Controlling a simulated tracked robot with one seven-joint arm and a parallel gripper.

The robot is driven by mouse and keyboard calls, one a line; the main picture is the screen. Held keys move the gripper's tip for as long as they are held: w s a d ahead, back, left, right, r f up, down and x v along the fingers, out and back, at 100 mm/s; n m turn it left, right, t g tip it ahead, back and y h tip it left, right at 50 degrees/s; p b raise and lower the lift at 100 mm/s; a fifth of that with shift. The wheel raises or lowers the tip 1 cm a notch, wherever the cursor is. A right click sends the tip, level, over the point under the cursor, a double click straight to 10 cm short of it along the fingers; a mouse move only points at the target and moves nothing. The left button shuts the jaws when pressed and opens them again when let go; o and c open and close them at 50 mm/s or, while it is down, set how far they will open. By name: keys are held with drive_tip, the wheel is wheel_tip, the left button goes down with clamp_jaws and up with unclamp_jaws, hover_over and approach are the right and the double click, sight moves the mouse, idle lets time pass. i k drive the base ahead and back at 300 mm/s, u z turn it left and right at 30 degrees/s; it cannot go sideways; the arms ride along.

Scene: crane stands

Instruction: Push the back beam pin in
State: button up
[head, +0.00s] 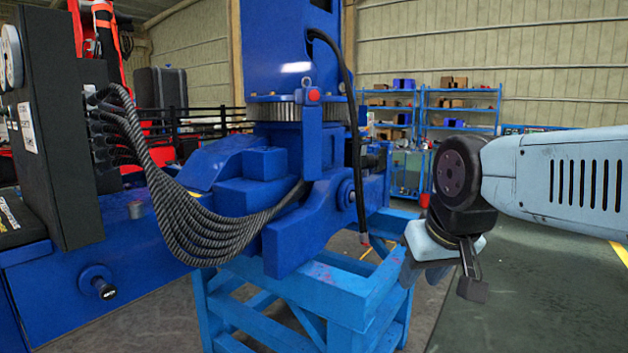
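A pin with a black knob (105,289) sticks out of a round blue collar (92,276) on the side of the blue beam (150,270) at lower left. I cannot tell whether this is the back beam pin. My gripper (472,288) hangs at the right, below my arm's black wrist joint, well apart from the beam and pin. One dark finger-like part shows; whether the gripper is open or shut is unclear. Nothing held is visible.
A blue crane body (290,60) with grey braided hoses (190,225) fills the middle, on a light blue stand (330,290). A black control box (55,140) stands at left. Blue shelves (460,103) are at the back. Floor at lower right is clear.

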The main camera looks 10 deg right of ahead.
sight(107, 292)
drive_tip(key=u, duration=0.05)
drive_tip(key=i, duration=0.6)
drive_tip(key=u, duration=1.15)
drive_tip(key=k, duration=1)
drive_tip(key=u, duration=0.45)
drive_tip(key=i, duration=0.65)
